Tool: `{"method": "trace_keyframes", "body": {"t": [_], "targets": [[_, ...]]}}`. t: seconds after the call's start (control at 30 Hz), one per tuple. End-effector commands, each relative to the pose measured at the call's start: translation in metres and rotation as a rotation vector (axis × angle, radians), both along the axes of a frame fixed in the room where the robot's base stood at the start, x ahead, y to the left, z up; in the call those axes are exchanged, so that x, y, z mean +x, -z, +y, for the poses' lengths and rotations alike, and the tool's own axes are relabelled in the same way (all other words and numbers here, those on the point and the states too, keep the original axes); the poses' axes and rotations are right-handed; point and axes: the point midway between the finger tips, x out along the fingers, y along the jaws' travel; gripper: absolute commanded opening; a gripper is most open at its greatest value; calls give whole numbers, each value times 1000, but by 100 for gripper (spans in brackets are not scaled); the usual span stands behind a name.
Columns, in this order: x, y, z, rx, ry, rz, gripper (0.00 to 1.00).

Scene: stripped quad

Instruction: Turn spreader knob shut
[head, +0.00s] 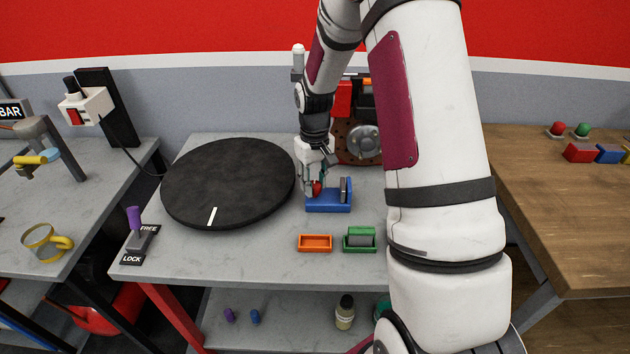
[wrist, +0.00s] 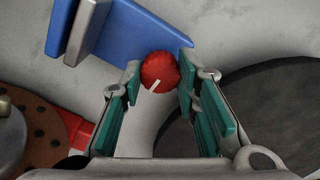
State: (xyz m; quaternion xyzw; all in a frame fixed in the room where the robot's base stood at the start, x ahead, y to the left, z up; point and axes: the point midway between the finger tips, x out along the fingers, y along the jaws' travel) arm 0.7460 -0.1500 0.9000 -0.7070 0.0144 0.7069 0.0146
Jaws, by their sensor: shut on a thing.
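The spreader is a blue base (head: 329,207) with an upright grey plate (head: 345,189) at its right, on the grey table. Its round red knob (head: 317,188) is at the left end. In the wrist view the red knob (wrist: 160,69) has a white mark pointing down and slightly left. The blue body (wrist: 145,42) lies just above it. My gripper (head: 312,187) reaches down from above, and its green-padded fingers (wrist: 159,78) are shut on the knob, one on each side. The fingers partly hide the knob in the head view.
A black turntable (head: 228,182) with a white mark lies left of the spreader. An orange tray (head: 315,243) and a green holder (head: 359,240) sit in front. A brown disc with a silver hub (head: 363,141) stands behind. My arm hides the table's right side.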

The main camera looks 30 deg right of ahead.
Motion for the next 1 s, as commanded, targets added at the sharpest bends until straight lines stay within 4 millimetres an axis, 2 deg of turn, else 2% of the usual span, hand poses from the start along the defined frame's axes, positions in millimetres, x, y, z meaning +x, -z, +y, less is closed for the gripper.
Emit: {"method": "trace_keyframes", "body": {"t": [0.63, 0.67, 0.73, 0.77, 1.0], "targets": [[0, 0, 0, -1, -53, -1, 1], [0, 0, 0, -1, -53, -1, 31], [0, 0, 0, -1, -53, -1, 47], [0, 0, 0, -1, -52, -1, 50], [0, 0, 0, 0, -52, 0, 50]]}}
